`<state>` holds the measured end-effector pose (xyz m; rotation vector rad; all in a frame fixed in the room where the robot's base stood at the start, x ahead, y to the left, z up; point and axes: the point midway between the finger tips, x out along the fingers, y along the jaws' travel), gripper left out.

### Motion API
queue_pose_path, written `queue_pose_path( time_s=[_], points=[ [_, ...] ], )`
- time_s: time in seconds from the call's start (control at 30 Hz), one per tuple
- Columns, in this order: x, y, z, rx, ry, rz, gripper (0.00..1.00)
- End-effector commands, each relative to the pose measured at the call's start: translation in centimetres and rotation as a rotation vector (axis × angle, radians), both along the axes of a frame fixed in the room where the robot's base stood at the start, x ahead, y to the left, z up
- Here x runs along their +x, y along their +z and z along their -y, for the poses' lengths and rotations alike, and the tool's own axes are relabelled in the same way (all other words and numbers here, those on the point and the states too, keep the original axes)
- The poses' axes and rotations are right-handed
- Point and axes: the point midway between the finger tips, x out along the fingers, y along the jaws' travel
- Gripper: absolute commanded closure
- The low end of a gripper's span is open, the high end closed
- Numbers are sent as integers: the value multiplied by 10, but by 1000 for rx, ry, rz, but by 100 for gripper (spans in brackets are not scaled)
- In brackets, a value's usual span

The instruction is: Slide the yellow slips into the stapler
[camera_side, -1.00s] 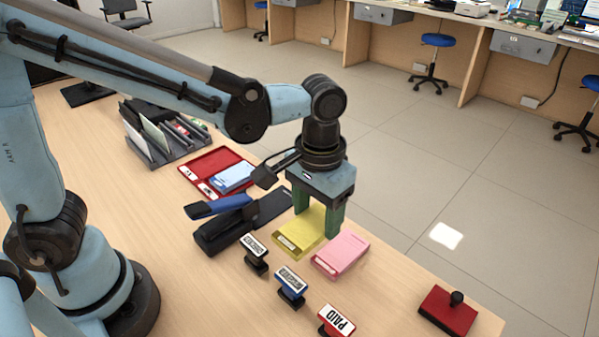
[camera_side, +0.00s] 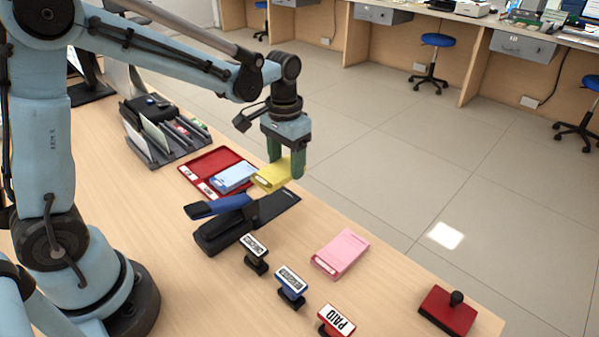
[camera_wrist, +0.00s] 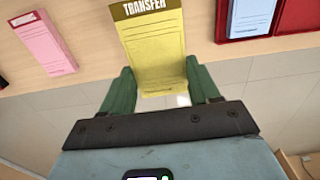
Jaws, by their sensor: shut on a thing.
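My gripper (camera_side: 287,172) is shut on the yellow slips (camera_side: 271,174), with its green fingers on either side of the pad. The yellow slips appear raised off the counter, above and behind the far end of the stapler (camera_side: 247,218). In the wrist view the yellow slips (camera_wrist: 152,42) show a dark band reading "TRANSFER" at the end away from my gripper (camera_wrist: 160,88). The stapler is black with a blue lever, lies on the counter and has a flat dark plate reaching right. The stapler is not seen in the wrist view.
Blue slips (camera_side: 233,177) lie in a red tray (camera_side: 198,161) left of the yellow slips. Pink slips (camera_side: 341,252) lie nearer the front right. Several stamps, including a "PAID" stamp (camera_side: 335,321), stand in front. A grey file rack (camera_side: 160,152) stands back left.

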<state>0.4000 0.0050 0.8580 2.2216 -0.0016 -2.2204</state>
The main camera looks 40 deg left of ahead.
Motion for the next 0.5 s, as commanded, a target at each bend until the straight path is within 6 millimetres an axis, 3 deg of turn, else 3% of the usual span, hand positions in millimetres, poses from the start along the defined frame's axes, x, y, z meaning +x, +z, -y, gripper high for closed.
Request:
queue_pose_path(
  time_s=[0.5],
  points=[
    [1, -28, -6, 0, 0, 0, 71]
  ],
)
